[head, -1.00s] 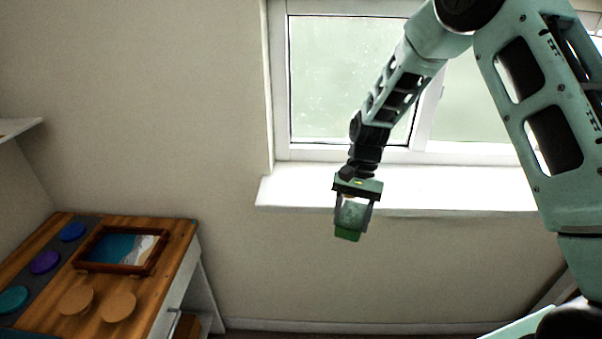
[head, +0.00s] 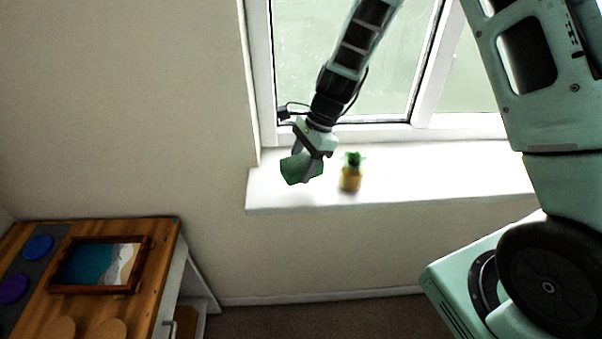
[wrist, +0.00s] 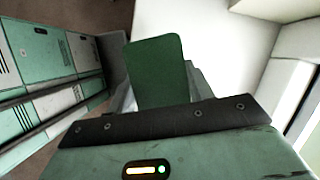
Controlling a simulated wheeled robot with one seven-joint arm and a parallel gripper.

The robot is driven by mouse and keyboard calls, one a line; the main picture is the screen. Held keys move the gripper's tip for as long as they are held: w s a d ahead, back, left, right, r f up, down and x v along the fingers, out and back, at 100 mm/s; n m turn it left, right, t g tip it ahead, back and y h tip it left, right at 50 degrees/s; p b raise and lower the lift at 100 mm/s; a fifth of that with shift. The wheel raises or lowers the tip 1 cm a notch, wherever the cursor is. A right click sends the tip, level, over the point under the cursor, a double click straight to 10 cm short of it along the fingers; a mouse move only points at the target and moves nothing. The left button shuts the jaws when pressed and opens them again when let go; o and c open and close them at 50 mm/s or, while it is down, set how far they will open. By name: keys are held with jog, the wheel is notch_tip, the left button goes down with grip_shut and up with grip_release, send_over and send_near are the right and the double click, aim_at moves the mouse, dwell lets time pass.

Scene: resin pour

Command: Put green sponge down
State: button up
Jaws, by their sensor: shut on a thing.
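My gripper (head: 309,168) is shut on the green sponge (head: 296,169), which sticks out past the fingers. In the head view the sponge is in front of the left part of the white window sill (head: 420,182); I cannot tell whether it touches it. In the wrist view the dark green sponge (wrist: 157,72) stands out beyond the gripper's dark bar, partly hiding the fingers.
A small yellow pineapple figure (head: 350,178) with a green top stands on the sill just right of my gripper. The sill's right part is clear. A wooden cabinet (head: 150,250) at lower left bears a framed seascape (head: 97,265), purple and blue discs (head: 38,248) and cork coasters.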

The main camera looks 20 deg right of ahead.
aim_at(302, 186)
jog(key=shift+f+p, duration=0.4)
jog(key=shift+f, duration=1.7)
jog(key=shift+f, duration=0.1)
jog(key=o, duration=0.9)
